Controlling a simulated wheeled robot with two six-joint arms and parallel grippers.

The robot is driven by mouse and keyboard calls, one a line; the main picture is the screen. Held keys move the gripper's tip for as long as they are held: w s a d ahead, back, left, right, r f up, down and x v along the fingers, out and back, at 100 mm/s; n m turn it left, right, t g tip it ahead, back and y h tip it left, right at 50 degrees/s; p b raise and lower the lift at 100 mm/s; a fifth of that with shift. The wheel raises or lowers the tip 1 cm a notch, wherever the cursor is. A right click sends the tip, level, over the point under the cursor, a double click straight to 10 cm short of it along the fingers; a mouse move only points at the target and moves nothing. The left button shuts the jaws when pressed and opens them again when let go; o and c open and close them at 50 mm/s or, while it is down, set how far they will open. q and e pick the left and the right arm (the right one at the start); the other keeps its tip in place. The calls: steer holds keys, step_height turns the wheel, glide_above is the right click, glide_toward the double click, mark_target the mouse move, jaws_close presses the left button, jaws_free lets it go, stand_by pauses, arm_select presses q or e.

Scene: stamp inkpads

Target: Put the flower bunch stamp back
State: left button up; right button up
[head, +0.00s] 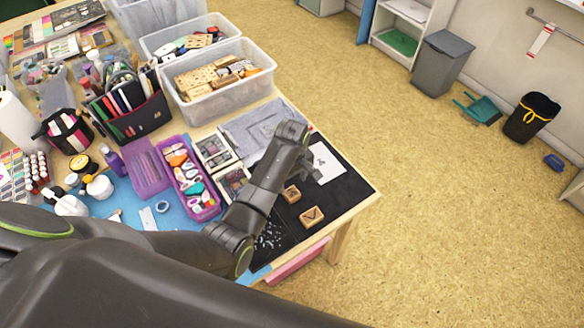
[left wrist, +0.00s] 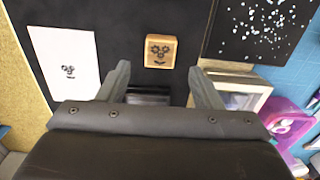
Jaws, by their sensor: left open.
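My left gripper (head: 309,168) is above the mat beside the white paper (head: 328,163). In the left wrist view the gripper (left wrist: 158,70) is open and empty, its fingertips apart on either side of that stamp's line. My right gripper is not in view.
The white paper bears a dark print (left wrist: 67,72). A speckled black sheet (head: 268,238) lies toward the front. Inkpad boxes (head: 214,152) and a purple tray (head: 203,210) stand left of my arm. A clear bin of wooden stamps (head: 217,105) is further back.

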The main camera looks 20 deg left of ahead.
mark_target(292, 193)
arm_select(q)
step_height(292, 193, up, 6)
stand_by(0.8)
